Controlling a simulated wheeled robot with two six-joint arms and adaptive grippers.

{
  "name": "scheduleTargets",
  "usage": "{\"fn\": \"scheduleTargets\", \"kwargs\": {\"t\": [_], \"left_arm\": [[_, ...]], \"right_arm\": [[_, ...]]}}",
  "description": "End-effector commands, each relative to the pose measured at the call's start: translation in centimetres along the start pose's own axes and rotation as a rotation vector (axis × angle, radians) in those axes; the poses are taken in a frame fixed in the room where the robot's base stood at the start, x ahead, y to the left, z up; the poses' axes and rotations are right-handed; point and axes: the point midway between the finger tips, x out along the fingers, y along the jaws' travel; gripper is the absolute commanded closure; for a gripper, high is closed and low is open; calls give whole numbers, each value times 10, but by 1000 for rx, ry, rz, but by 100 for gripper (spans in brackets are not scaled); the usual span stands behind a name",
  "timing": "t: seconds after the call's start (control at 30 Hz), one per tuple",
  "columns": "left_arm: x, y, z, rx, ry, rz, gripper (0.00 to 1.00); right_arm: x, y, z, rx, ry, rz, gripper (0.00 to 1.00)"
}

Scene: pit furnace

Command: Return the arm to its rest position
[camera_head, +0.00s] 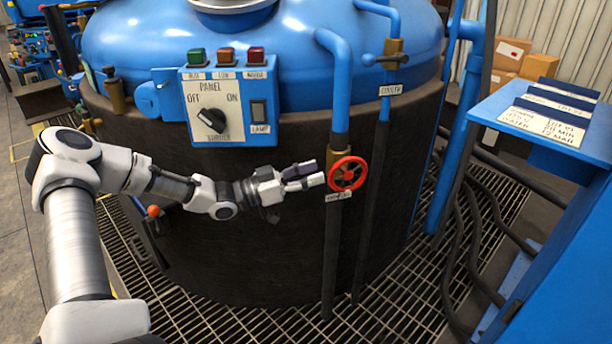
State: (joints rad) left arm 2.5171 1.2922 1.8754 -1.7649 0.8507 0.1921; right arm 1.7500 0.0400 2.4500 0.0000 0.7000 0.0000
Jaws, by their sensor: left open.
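My left arm comes in from the left and reaches across the front of the furnace (250,235). My left gripper (315,175) is open, with its fingertips just left of the red valve wheel (347,173) on the blue pipe. I cannot tell whether a fingertip touches the wheel. Nothing shows between the fingers. My right gripper is not in view.
A control panel (228,105) with a black knob, a switch and coloured buttons is above my left forearm. A second pipe with a brass valve (393,50) stands right of the wheel. A blue stand (530,125) with labels is at right. Grating (380,310) covers the floor.

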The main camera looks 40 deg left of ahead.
Motion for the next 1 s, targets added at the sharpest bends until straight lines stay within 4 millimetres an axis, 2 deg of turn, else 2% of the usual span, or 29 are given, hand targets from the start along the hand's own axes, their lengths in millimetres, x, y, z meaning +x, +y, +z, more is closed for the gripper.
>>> {"fn": "scheduleTargets", "kwargs": {"t": [0.2,0.8,0.87,0.97,1.0], "left_arm": [[-12,0,1,2,3,-3,58],[-13,1,4,0,-3,-4,58],[-15,2,12,-8,-19,-4,58],[-13,15,40,-1,-127,45,58],[-10,26,54,5,-186,83,58]], "right_arm": [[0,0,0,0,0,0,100],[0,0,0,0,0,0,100],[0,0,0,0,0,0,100],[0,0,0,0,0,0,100],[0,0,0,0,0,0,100]]}}
